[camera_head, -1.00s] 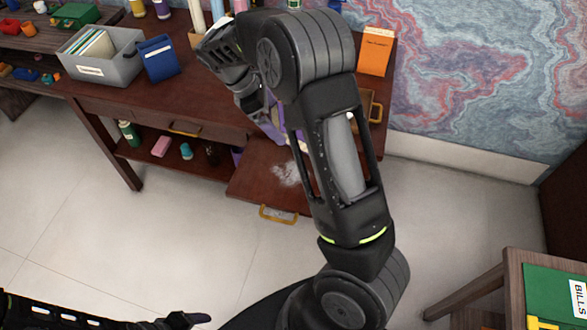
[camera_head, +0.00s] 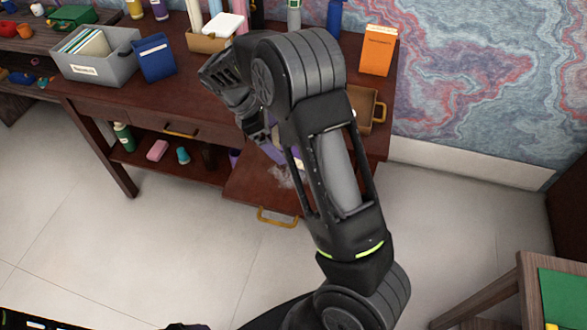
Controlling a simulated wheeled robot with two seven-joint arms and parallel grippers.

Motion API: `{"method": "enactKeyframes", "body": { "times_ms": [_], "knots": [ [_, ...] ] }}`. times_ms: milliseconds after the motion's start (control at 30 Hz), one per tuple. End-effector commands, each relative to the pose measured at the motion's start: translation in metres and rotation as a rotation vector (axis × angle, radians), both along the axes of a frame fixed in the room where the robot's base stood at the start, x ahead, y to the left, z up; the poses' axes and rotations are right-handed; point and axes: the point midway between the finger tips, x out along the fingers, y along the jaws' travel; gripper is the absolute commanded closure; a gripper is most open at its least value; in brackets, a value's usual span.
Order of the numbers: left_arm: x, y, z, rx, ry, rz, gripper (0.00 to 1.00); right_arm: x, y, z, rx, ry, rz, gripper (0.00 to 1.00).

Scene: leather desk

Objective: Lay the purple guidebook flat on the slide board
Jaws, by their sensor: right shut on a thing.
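The purple guidebook (camera_head: 271,152) is mostly hidden behind my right arm; a purple strip shows below the gripper. My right gripper (camera_head: 260,134) is shut on it, over the inner side of the slide board. The slide board (camera_head: 245,188) is a dark red-brown panel pulled out from the desk front, with a yellow handle (camera_head: 278,217) and a pale worn patch. Whether the book touches the board cannot be told. Only a dark bit of my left gripper (camera_head: 186,326) shows at the bottom edge; its jaws cannot be made out.
On the desk stand a grey file box (camera_head: 97,68), a blue book (camera_head: 154,58), an orange box (camera_head: 378,50) and an open wooden tray (camera_head: 378,112). Bottles stand at the back. A lower shelf holds a pink block (camera_head: 157,150). Floor in front is clear.

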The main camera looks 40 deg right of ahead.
Motion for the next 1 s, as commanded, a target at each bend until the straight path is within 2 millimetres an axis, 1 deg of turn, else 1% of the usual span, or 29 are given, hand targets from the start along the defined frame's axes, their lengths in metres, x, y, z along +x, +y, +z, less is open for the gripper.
{"method": "enactKeyframes", "body": {
  "times_ms": [33, 67, 100, 333, 467, 1000],
  "knots": [
    [0.0, 0.0, 0.0, 0.0, 0.0, 0.0, 0.28, 0.0, 0.0, 0.001, -0.001, 0.0, 0.0, 0.78],
    [0.0, 0.0, 0.0, 0.0, 0.0, 0.0, 0.28, 0.0, 0.0, 0.0, 0.0, 0.0, 0.0, 0.04],
    [0.0, 0.0, 0.0, 0.0, 0.0, 0.0, 0.28, 0.0, 0.0, 0.0, 0.0, 0.0, 0.0, 0.01],
    [0.0, 0.0, 0.0, 0.0, 0.0, 0.0, 0.28, 0.0, 0.0, 0.0, 0.0, 0.0, 0.0, 0.0],
    [0.0, 0.0, 0.004, 0.0, 0.0, 0.0, 0.28, 0.002, 0.003, 0.005, 0.0, -0.001, 0.0, 0.0],
    [0.0, 0.0, 0.047, 0.0, 0.0, 0.0, 0.28, 0.03, 0.044, 0.049, 0.0, 0.0, 0.002, 0.0]
  ]
}}
